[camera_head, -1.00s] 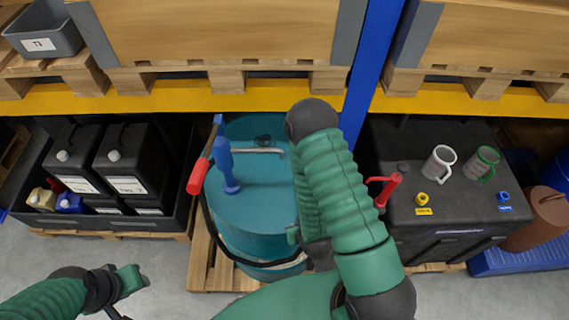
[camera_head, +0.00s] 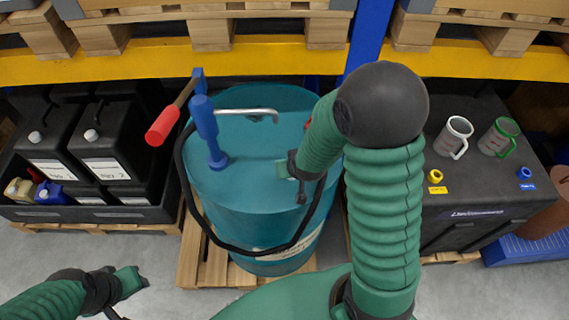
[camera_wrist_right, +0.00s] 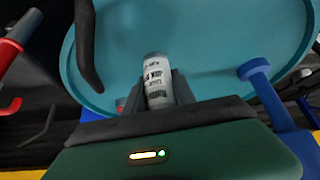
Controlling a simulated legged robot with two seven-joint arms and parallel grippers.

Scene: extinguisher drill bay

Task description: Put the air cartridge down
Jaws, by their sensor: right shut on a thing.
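The air cartridge (camera_wrist_right: 157,80) is a small white cylinder with dark print in the right wrist view. It sits between the fingers of my right gripper (camera_wrist_right: 158,92), which is shut on it. Behind it is the teal drum lid (camera_wrist_right: 205,45). In the head view my right gripper (camera_head: 293,178) is over the right part of the drum (camera_head: 240,225); the cartridge cannot be made out there. I cannot tell whether it touches the lid. My left gripper (camera_head: 128,282) is low at the left, away from the drum; its jaw opening is unclear.
A blue upright pump (camera_head: 207,130) and a bent grey pipe (camera_head: 248,112) stand on the drum. Black jerrycans (camera_head: 110,160) are left; a black case with two mugs (camera_head: 455,135) is right. A yellow shelf beam (camera_head: 270,62) crosses behind.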

